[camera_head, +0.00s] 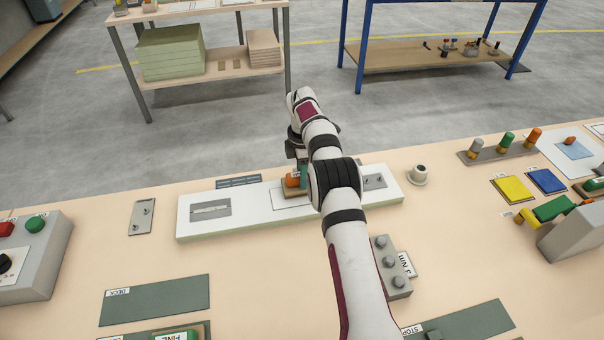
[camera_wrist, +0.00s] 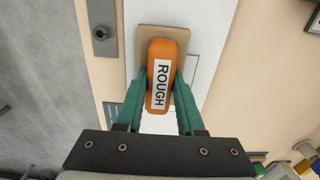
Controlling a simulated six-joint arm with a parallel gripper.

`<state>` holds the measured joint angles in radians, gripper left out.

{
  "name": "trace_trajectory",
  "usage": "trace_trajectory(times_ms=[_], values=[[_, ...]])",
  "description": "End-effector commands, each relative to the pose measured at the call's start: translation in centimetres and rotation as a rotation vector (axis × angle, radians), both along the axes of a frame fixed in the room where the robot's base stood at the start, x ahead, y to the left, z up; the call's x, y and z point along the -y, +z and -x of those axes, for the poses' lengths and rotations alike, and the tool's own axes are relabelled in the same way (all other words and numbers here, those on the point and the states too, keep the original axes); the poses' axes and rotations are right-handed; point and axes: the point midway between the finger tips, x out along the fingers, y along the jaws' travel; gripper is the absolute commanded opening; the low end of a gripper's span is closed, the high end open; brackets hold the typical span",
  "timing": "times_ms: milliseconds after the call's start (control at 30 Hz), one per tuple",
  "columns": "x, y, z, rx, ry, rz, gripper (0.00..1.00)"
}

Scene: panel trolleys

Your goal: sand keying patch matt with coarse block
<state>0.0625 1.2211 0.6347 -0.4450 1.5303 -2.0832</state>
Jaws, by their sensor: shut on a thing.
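In the wrist view my gripper (camera_wrist: 160,92) is shut on an orange block marked ROUGH (camera_wrist: 167,62), the coarse block, with a tan base pad (camera_wrist: 145,38). The block also shows in the head view (camera_head: 292,181), partly hidden by my arm. It is over the pale panel (camera_head: 240,229), at the outlined white patch (camera_head: 285,199). Whether the pad touches the patch I cannot tell. Part of the patch is hidden behind my arm and the block. The patch outline also shows in the wrist view (camera_wrist: 199,62).
A grey plate with a slot (camera_head: 210,208) lies on the panel's left, and a plate with knobs (camera_head: 374,181) on its right. A small cup (camera_head: 418,175) stands just right of the panel. A block marked FINE (camera_head: 176,334) is at the front edge.

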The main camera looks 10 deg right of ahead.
Motion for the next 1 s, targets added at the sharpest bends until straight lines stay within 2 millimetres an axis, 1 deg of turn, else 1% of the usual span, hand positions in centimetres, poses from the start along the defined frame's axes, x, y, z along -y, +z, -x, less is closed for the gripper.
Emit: trace_trajectory(times_ms=[333,433,1000], values=[[0.0,-1.0,0.0,0.0,0.0,0.0,0.0],[-0.2,-1.0,0.0,0.001,0.0,0.0,0.0],[-5.9,-0.8,0.0,0.0,0.001,0.0,0.0]])
